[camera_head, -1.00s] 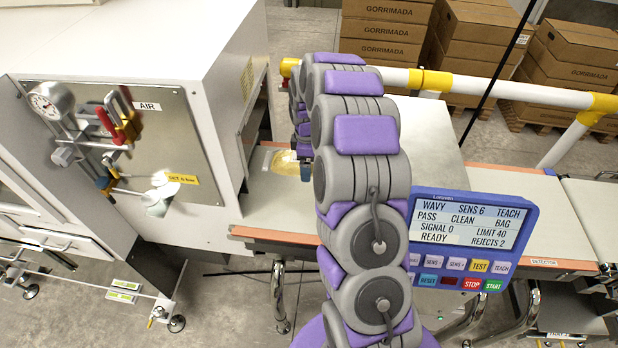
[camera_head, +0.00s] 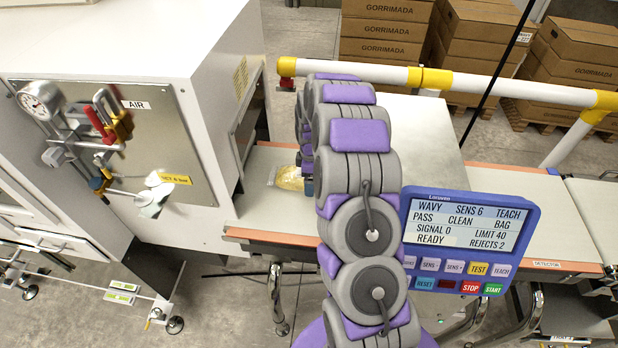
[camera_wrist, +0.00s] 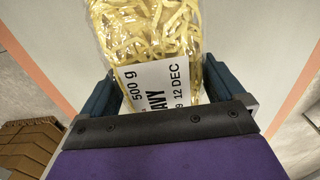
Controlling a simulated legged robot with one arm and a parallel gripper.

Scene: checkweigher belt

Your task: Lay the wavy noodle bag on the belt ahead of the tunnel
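The wavy noodle bag (camera_head: 289,178), a clear bag of yellow noodles, is at the left part of the pale belt (camera_head: 262,210), between the white cabinet and the grey housing (camera_head: 430,135) that spans the belt. In the wrist view the bag (camera_wrist: 150,35) shows its white label, and my gripper's teal fingers (camera_wrist: 160,85) stand on both sides of it, apparently pressed on its edges. My gripper (camera_head: 307,186) is mostly hidden behind my arm in the head view. Whether the bag touches the belt is hard to tell.
A white cabinet (camera_head: 215,50) with an opening facing the belt stands at left. A blue control panel (camera_head: 465,240) reads WAVY, PASS, CLEAN, READY. A white and yellow rail (camera_head: 480,85) runs behind the belt. Stacked cartons (camera_head: 390,30) stand beyond.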

